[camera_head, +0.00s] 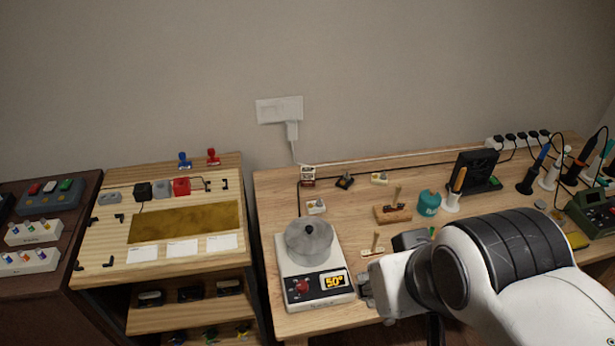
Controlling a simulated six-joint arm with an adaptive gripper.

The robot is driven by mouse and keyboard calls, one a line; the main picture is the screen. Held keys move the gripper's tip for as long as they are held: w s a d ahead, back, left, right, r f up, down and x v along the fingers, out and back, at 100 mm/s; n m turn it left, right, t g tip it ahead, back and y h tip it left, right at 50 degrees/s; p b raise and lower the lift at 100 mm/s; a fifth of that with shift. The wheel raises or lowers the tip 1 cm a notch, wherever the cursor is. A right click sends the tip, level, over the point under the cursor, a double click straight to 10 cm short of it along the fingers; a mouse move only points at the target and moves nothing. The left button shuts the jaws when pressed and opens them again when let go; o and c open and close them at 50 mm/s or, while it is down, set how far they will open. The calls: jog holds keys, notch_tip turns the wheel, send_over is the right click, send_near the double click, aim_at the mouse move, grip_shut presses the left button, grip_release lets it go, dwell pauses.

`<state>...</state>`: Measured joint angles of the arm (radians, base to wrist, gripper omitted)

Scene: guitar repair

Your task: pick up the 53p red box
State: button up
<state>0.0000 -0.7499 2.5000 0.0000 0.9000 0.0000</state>
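Two things could match the red box, and I cannot read "53p" on either. A small box with red and white on it (308,173) stands near the back left of the middle workbench (275,207). A red block (181,187) sits on the left wooden bench, among grey and black blocks. My gripper (364,292) is low over the front of the middle workbench, beside the right edge of the hot plate. It is apart from both red things. Its fingers are small and partly hidden, so their opening is unclear.
A hot plate (333,296) reading 50° carries a lidded metal pot (309,241). A wooden block (393,214), a teal jar (428,204) and a black stand (472,172) are farther back. Soldering tools crowd the right. A cable runs along the back.

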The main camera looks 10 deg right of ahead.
jog(key=o, duration=0.8)
jog(key=shift+o, duration=0.2)
